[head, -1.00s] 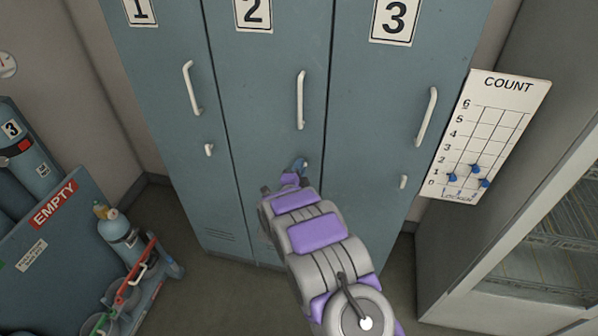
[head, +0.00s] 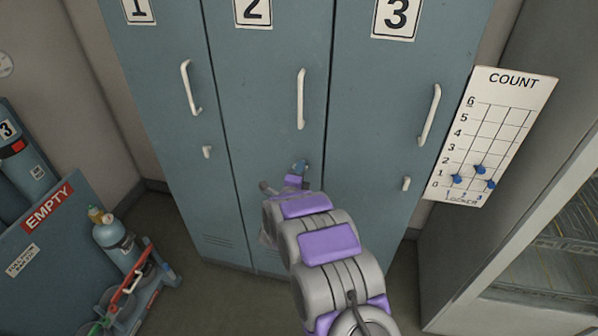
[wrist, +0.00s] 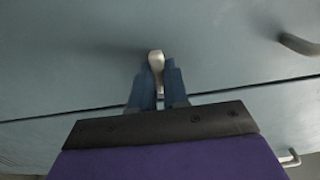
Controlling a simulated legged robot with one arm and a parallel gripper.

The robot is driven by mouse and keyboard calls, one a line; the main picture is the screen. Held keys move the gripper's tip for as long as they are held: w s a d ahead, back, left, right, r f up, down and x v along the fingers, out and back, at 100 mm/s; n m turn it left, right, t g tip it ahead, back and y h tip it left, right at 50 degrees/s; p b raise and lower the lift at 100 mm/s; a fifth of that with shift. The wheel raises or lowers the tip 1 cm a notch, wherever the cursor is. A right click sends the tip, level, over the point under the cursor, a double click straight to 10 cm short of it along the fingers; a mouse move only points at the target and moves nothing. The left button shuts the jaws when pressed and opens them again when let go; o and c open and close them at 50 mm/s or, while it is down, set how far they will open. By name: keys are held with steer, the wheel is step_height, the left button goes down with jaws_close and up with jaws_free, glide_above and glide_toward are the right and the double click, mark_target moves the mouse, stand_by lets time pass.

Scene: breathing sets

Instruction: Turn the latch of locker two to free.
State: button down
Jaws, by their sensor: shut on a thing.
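Locker two (head: 262,100) is the middle blue-grey door under the number 2, and it is closed. Its latch (wrist: 156,60) shows in the wrist view as a small pale lever between my gripper's fingers. My gripper (wrist: 157,85) is shut on the latch, with one blue finger on each side of it. In the head view my gripper (head: 299,168) is at the lower right of locker two's door, below its long white handle (head: 301,98). There my gripper and arm hide the latch, so its angle cannot be told from that view.
Locker one's latch (head: 207,152) and locker three's latch (head: 406,184) both stand upright. A COUNT board (head: 490,130) hangs at the right, beside a glass-fronted cabinet (head: 540,200). At the lower left are an EMPTY rack (head: 48,250) and a cart with a cylinder (head: 115,238).

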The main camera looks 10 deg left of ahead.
steer(key=shift+d+f, duration=0.15)
steer(key=shift+f, duration=0.1)
steer(key=c, duration=1.3)
jaws_free()
steer(key=shift+o, duration=0.9)
steer(key=shift+r, duration=0.1)
steer(key=s+p, duration=0.3)
steer(key=s, duration=1.4)
steer(key=shift+s, duration=0.2)
steer(key=shift+w, duration=0.1)
